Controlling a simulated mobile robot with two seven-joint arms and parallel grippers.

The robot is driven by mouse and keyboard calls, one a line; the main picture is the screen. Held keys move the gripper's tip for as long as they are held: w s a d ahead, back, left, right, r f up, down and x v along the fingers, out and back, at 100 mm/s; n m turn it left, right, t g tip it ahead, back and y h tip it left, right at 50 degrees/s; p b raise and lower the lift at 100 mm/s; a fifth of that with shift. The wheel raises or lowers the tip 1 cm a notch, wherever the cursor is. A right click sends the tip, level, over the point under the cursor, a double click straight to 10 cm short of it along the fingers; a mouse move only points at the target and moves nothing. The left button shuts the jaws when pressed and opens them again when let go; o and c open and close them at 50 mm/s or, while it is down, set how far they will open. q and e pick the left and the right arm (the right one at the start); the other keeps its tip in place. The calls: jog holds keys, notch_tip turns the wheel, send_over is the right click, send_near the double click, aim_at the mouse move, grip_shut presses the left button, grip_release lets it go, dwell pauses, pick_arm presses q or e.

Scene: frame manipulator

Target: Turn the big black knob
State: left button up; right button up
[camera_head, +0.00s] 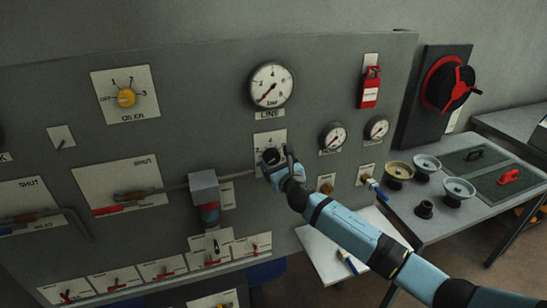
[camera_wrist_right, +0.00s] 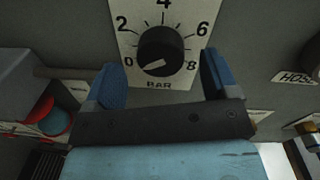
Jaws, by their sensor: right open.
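The black knob (camera_head: 271,157) sits on a white plate below the LINE gauge on the grey panel. In the right wrist view, the knob (camera_wrist_right: 160,50) is ringed by a BAR scale from 0 to 8, and its white mark points left and slightly down, near 0. My right gripper (camera_head: 277,168) is in front of the knob. In the right wrist view, its two blue fingers (camera_wrist_right: 163,72) are spread open at the knob's left and right, with gaps to both sides of it. I cannot tell if they reach past its face. My left gripper is not in view.
A grey box with a red and blue part (camera_head: 206,200) juts out left of my gripper. Small brass valves (camera_head: 326,184) are on the right. A red-handled black wheel (camera_head: 449,85) is on a side panel. A table with several cups (camera_head: 458,191) stands right.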

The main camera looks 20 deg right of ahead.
aim_at(272, 157)
jog(key=shift+w, duration=1.05)
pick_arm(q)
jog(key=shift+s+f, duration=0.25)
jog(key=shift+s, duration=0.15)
pick_arm(e)
jog(key=shift+w+a, duration=0.1)
jog(key=shift+w, duration=0.2)
jog(key=c, duration=0.9)
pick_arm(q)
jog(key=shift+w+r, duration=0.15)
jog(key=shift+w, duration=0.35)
